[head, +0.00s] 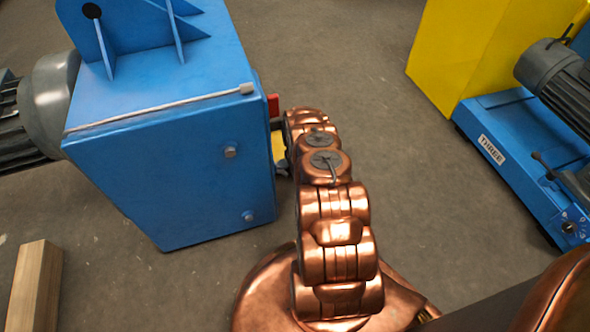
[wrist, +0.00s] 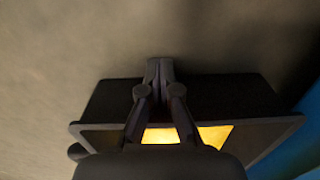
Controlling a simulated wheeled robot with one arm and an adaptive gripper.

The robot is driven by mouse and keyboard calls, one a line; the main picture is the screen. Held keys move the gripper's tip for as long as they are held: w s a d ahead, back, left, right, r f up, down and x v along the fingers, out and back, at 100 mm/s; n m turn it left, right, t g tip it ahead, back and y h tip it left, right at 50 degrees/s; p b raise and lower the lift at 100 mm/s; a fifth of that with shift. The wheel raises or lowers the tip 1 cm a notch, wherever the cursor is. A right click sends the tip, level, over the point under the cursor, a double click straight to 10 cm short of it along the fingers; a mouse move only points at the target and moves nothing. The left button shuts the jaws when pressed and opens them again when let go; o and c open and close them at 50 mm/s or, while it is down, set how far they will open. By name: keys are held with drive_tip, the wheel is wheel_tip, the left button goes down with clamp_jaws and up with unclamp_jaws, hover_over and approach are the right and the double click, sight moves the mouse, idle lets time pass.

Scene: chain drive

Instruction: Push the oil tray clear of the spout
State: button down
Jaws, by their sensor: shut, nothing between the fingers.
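The oil tray (wrist: 235,95) is a dark, wide tray in the lower half of the wrist view, with a bright yellow patch (wrist: 214,135) inside it. My gripper (wrist: 160,64) is shut and empty. Its fingers lie across the middle of the tray in the picture, with the tips at the tray's upper edge. I cannot tell whether they touch it. In the head view my gripper is hidden beyond my copper arm and the blue housing. I cannot make out the spout in either view.
A large blue housing (head: 165,160) stands left of my arm, with small red (head: 273,105) and yellow (head: 279,147) parts at its right side. A wooden beam (head: 36,285) lies at lower left. A blue machine labelled THREE (head: 491,150) stands at right. Floor between is clear.

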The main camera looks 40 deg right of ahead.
drive_tip(key=s, duration=0.1)
drive_tip(key=s+a+p, duration=0.1)
drive_tip(key=s+p, duration=0.1)
drive_tip(key=shift+s+a+r, duration=0.3)
drive_tip(key=shift+r, duration=0.1)
wheel_tip(320, 180, up, 9)
drive_tip(key=p, duration=0.2)
drive_tip(key=shift+r, duration=0.15)
